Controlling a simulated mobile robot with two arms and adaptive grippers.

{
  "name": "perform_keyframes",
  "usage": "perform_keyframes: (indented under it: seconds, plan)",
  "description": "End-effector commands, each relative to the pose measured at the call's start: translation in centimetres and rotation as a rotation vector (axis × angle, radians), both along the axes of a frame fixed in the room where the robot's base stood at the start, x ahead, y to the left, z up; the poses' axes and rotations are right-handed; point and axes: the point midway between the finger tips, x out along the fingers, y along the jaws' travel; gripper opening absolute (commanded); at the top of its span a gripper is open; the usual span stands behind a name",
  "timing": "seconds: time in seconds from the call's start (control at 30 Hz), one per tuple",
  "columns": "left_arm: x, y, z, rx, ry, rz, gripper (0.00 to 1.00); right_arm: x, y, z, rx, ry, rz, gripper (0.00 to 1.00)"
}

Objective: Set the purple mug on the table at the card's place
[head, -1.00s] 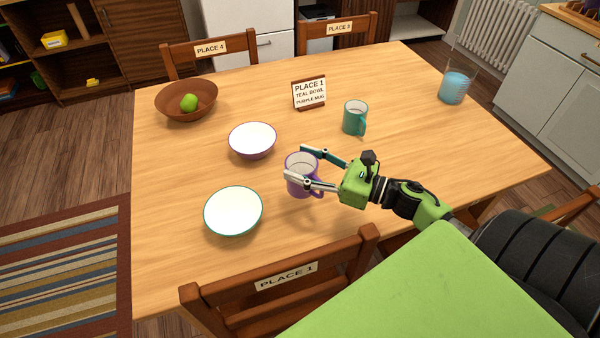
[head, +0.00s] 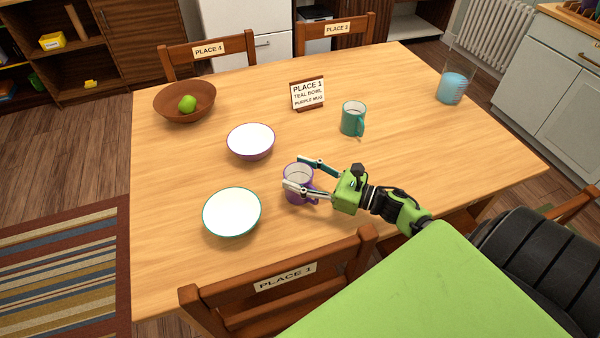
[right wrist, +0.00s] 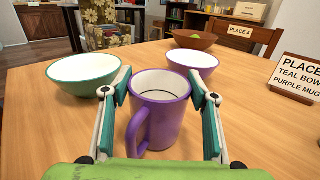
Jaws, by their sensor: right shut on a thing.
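The purple mug (head: 298,172) is upright over the near part of the table (head: 400,85), at the chair labelled PLACE 1 (head: 286,278). My right gripper (head: 294,174) is shut on it, one finger on each side; in the right wrist view the mug (right wrist: 163,125) shows its handle toward me. I cannot tell whether its base touches the table. The teal-rimmed bowl (head: 232,212) stands just left of the mug, apart from it. The card (head: 307,93) reads PLACE 1, TEAL BOWL, PURPLE MUG and stands farther back. My left gripper is not in view.
A purple-rimmed bowl (head: 250,142) stands behind and left of the mug. A teal mug (head: 352,119) is behind and right. A brown bowl with a green fruit (head: 187,103) is at the far left, a glass of blue liquid (head: 452,88) at the right. The table's left front is clear.

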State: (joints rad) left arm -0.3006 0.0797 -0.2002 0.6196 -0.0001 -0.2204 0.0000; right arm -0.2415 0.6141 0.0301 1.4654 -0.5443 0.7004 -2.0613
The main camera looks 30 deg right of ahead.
Motion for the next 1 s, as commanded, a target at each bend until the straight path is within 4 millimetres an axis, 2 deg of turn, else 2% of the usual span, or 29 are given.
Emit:
perform_keyframes:
  seconds: [0.1,0.13,0.2,0.6,1.0]
  plan:
    - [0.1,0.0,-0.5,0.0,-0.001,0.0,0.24,0.0,0.0,-0.3,0.0,-0.002,0.0,0.15]
    - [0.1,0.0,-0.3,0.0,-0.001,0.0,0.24,0.0,0.0,-0.3,-0.001,0.001,0.0,0.59]
    - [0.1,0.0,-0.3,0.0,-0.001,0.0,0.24,0.0,0.0,-0.3,-0.001,0.001,0.0,0.71]
    - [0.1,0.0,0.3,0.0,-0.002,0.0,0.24,0.0,0.0,0.2,-0.001,0.001,0.0,0.71]
    - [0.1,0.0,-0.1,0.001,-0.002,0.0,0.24,-5.4,-3.3,-0.1,-0.002,0.003,-0.002,0.71]
